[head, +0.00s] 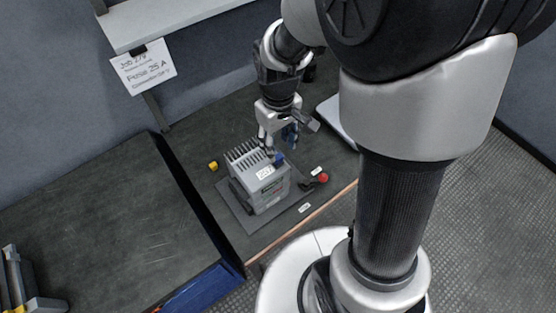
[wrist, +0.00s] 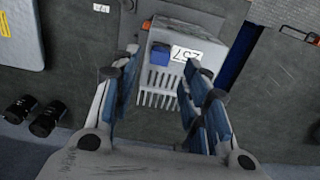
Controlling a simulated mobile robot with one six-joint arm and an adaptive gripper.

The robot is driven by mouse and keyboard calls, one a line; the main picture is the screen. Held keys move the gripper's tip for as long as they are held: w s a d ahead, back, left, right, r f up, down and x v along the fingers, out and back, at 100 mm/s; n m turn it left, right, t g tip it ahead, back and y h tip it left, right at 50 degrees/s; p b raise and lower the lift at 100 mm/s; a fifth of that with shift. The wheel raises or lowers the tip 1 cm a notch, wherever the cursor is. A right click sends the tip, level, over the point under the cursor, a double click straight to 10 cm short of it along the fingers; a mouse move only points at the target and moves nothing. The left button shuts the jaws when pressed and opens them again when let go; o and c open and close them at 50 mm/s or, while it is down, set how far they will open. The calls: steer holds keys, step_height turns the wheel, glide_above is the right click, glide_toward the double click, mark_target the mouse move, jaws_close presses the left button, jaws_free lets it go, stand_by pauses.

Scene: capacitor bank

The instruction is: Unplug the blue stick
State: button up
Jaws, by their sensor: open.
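The blue stick (head: 279,158) shows as a short blue block at the top edge of the grey capacitor box (head: 270,196), beside a white number label. In the wrist view the blue stick (wrist: 160,54) sits on the box (wrist: 190,36), left of the label and next to a row of slots. My gripper (head: 277,142) is above that edge of the box. In the wrist view my gripper (wrist: 161,64) is open, its blue-padded fingers to either side of the stick in the picture. I see no contact with it; the remaining distance is hard to tell.
A red knob (head: 323,177) on a dark lever is right of the box, near small white labels. A yellow block (head: 213,165) lies on the bench at left. A handwritten sign (head: 143,68) hangs behind. The dark bench top (head: 85,200) at left is mostly clear.

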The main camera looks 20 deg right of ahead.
mark_target(278, 156)
step_height(278, 156, down, 6)
steer(key=b, duration=0.3)
steer(key=shift+b, duration=0.4)
steer(key=shift+c, duration=0.4)
stand_by(0.6)
jaws_close()
stand_by(0.4)
steer(key=shift+r+p, duration=0.15)
steer(key=shift+p, duration=0.2)
steer(key=shift+r+p, duration=2.45)
steer(key=shift+r, duration=0.4)
